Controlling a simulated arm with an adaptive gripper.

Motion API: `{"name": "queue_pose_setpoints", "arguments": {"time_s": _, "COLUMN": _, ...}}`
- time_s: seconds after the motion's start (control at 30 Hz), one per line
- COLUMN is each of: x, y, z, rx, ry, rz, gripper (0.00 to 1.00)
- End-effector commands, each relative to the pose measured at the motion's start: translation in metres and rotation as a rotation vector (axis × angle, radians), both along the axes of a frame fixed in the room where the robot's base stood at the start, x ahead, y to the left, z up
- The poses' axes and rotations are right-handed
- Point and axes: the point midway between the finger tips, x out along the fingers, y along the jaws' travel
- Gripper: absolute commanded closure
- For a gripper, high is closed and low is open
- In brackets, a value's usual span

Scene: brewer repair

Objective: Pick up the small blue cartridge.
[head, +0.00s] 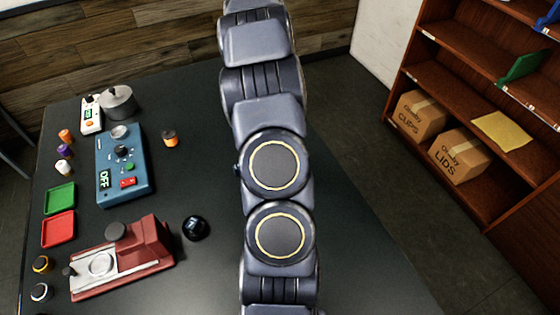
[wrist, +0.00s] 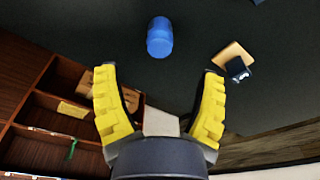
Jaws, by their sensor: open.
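The small blue cartridge (wrist: 160,37) shows in the wrist view as a bright blue, rounded cylinder near the top middle, on a dark surface. My gripper (wrist: 160,73) is open, with its two yellow ridged fingers wide apart and nothing between them. The cartridge lies beyond the fingertips, roughly in line with the gap between them, and apart from both. In the head view I cannot make out the cartridge; my arm crosses the middle of the picture and hides part of the table there. The gripper does not show in that view.
On the table's left stand a blue control box (head: 137,180), a red device (head: 150,250), green (head: 59,198) and red (head: 58,229) trays, an orange-topped jar (head: 170,139) and a dark round knob (head: 195,228). Shelves (head: 470,85) stand right. Bare table (head: 355,265) lies right of my arm.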

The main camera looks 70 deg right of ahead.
Motion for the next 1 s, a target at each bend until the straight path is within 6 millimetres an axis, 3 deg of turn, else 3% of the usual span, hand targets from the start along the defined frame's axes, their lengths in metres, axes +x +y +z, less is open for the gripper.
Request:
{"name": "queue_pose_setpoints", "arguments": {"time_s": 0.37, "x": -0.002, "y": -0.005, "z": -0.034, "rx": 0.000, "ry": 0.000, "rz": -0.005, "gripper": 0.30}}
{"name": "queue_pose_setpoints", "arguments": {"time_s": 0.63, "x": -0.003, "y": -0.010, "z": -0.071, "rx": 0.001, "ry": 0.000, "rz": -0.002, "gripper": 0.30}}
{"name": "queue_pose_setpoints", "arguments": {"time_s": 0.9, "x": -0.003, "y": -0.012, "z": -0.076, "rx": -0.003, "ry": -0.001, "rz": -0.002, "gripper": 0.30}}
{"name": "queue_pose_setpoints", "arguments": {"time_s": 0.93, "x": -0.002, "y": -0.012, "z": -0.076, "rx": -0.003, "ry": -0.001, "rz": -0.002, "gripper": 0.34}}
{"name": "queue_pose_setpoints", "arguments": {"time_s": 1.0, "x": -0.003, "y": -0.011, "z": -0.076, "rx": -0.002, "ry": -0.001, "rz": -0.002, "gripper": 0.64}}
